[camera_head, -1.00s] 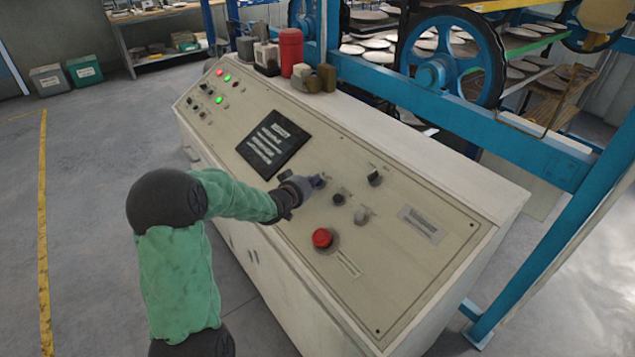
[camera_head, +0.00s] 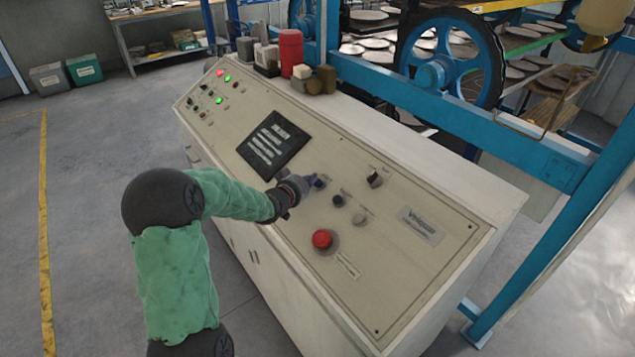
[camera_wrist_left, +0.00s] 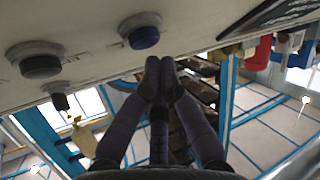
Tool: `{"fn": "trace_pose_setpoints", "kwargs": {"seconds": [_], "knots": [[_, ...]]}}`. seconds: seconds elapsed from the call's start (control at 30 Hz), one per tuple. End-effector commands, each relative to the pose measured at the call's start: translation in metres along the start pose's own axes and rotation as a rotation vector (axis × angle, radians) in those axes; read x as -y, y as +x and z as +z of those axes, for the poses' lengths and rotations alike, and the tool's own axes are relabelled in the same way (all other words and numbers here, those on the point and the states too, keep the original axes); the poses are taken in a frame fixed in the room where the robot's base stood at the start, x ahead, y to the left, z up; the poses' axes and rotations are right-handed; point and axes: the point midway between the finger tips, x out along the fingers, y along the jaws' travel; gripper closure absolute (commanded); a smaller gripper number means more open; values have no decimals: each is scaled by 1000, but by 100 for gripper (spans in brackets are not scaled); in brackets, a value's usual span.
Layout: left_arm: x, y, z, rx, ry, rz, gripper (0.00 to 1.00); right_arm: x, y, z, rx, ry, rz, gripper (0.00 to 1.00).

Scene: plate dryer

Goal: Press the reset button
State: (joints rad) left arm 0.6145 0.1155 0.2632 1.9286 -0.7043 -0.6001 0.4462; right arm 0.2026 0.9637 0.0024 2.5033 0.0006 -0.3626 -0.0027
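The sloped control panel (camera_head: 285,205) carries several buttons. A blue button (camera_head: 319,182) sits right of the dark screen and also shows in the left wrist view (camera_wrist_left: 144,36); its label is not readable. My left gripper (camera_head: 310,184) is at the blue button and partly covers it. In the left wrist view the two fingertips (camera_wrist_left: 160,72) are together, empty, and just below the button in the picture. I cannot tell whether they touch it. My right gripper is not in view.
A dark button (camera_head: 338,200), a grey button (camera_head: 360,218), a black switch (camera_head: 375,180) and a red mushroom button (camera_head: 322,238) are close by. Containers, including a red canister (camera_head: 290,50), stand on the cabinet top. A blue frame (camera_head: 450,105) runs behind.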

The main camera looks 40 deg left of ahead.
Motion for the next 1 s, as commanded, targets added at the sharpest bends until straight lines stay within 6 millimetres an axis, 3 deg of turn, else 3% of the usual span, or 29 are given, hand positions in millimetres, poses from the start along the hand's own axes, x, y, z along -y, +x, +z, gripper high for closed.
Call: {"fn": "trace_pose_setpoints", "kwargs": {"seconds": [0.17, 0.7, 1.0], "knots": [[0, -2, -3, 0, 0, 0, 100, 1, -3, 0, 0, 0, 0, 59], [0, -33, -35, 0, 0, -1, 100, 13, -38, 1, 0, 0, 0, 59], [0, -35, -35, 1, 0, 0, 100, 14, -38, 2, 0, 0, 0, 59]]}}
